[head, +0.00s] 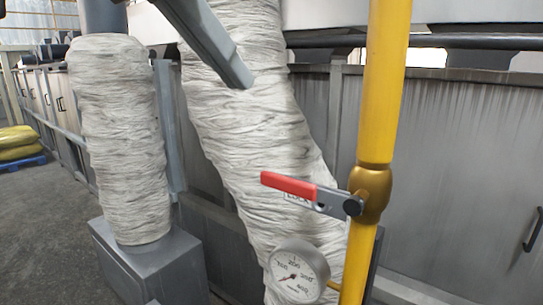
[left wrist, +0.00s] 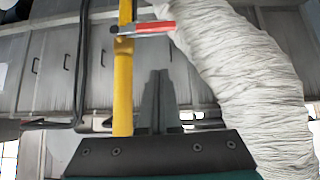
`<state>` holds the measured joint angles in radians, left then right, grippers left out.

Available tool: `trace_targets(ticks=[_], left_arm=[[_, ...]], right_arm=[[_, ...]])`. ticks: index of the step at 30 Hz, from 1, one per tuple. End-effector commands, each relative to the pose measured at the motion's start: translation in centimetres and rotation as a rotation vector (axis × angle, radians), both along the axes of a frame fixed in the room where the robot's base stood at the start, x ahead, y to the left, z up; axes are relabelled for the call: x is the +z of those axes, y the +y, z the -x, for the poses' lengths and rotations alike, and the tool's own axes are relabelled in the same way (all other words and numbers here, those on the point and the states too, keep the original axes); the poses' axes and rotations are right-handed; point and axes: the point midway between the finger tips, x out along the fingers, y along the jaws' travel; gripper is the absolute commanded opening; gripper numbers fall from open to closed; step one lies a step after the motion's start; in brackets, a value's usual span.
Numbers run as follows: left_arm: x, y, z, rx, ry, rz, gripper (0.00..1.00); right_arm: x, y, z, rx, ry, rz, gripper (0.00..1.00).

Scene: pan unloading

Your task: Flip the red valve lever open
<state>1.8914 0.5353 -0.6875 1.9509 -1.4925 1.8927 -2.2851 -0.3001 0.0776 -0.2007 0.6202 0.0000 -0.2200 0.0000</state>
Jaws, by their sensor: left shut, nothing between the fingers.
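The red valve lever (head: 289,184) sticks out to the left from a brass valve body (head: 372,190) on a yellow vertical pipe (head: 385,90). It lies across the pipe, its free end tilted slightly up; its grey part joins a dark pivot. The lever also shows in the left wrist view (left wrist: 155,27), pointing right from the pipe (left wrist: 123,85). My left gripper (head: 243,82) comes in from the top, up and left of the lever and apart from it. Its grey fingers (left wrist: 158,74) are shut and empty. My right gripper is in neither view.
A round pressure gauge (head: 298,272) sits below the lever. A thick white wrapped pipe (head: 250,120) stands behind the lever, and another wrapped pipe (head: 118,140) rises from a grey box at the left. Grey metal panels (head: 450,150) fill the back. Open floor (head: 45,230) shows at the left.

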Motion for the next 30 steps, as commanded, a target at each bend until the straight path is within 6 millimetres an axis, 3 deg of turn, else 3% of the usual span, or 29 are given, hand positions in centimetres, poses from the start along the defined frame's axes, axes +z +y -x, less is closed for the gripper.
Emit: trace_targets(ticks=[16, 30], left_arm=[[-0.6, -0.1, -0.6, 0.006, -0.009, -0.015, 0.00], [-7.3, -4.0, -5.8, 0.004, -0.006, -0.015, 0.00]], right_arm=[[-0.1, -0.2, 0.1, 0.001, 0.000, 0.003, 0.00], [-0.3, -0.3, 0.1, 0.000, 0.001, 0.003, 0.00]])
